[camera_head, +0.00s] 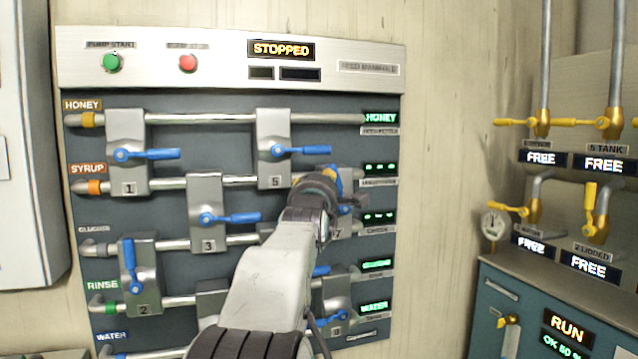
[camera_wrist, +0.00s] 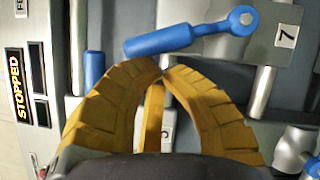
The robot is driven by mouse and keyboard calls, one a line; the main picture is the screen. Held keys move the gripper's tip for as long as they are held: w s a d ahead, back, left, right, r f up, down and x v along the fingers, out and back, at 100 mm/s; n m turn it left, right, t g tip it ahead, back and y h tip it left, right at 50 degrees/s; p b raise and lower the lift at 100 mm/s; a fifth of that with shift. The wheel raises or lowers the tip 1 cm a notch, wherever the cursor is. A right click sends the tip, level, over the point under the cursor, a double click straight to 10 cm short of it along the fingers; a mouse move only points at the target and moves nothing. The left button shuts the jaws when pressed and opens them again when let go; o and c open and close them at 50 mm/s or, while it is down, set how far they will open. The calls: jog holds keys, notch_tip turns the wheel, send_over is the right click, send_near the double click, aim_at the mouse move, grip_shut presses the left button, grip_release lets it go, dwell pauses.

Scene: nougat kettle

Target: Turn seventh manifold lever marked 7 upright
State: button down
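The lever marked 7 is blue; its handle shows in the wrist view (camera_wrist: 180,39), with its pivot beside the grey plate marked 7 (camera_wrist: 285,40). Against the panel, the handle points up from its pivot and leans somewhat left, not straight upright. In the camera_head view, only a bit of blue (camera_head: 336,182) shows behind my gripper (camera_head: 328,182). My gripper's yellow fingers (camera_wrist: 162,74) have their tips together, with nothing between them. The tips are close to the handle's left side on the panel; I cannot tell whether they touch it.
Lever 5 (camera_head: 300,150) points right, just above my gripper; its end shows in the wrist view (camera_wrist: 93,70). Lever 3 (camera_head: 230,218) points right at the left. Pipes run across the panel. A "STOPPED" display (camera_head: 281,50) is at the top. Bare wall (camera_head: 440,180) lies to the right.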

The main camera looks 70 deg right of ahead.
aim_at(332, 166)
jog(key=s+r+m+p, duration=0.1)
jog(key=m, duration=0.1)
jog(key=s+d+r+m+g+y+p, duration=0.1)
jog(key=shift+d+m, duration=0.3)
jog(key=shift+m, duration=0.1)
jog(key=shift+s+m+y+p, duration=0.15)
jog(key=shift+m+y+p, duration=0.15)
jog(key=shift+p, duration=0.05)
jog(key=shift+f, duration=0.15)
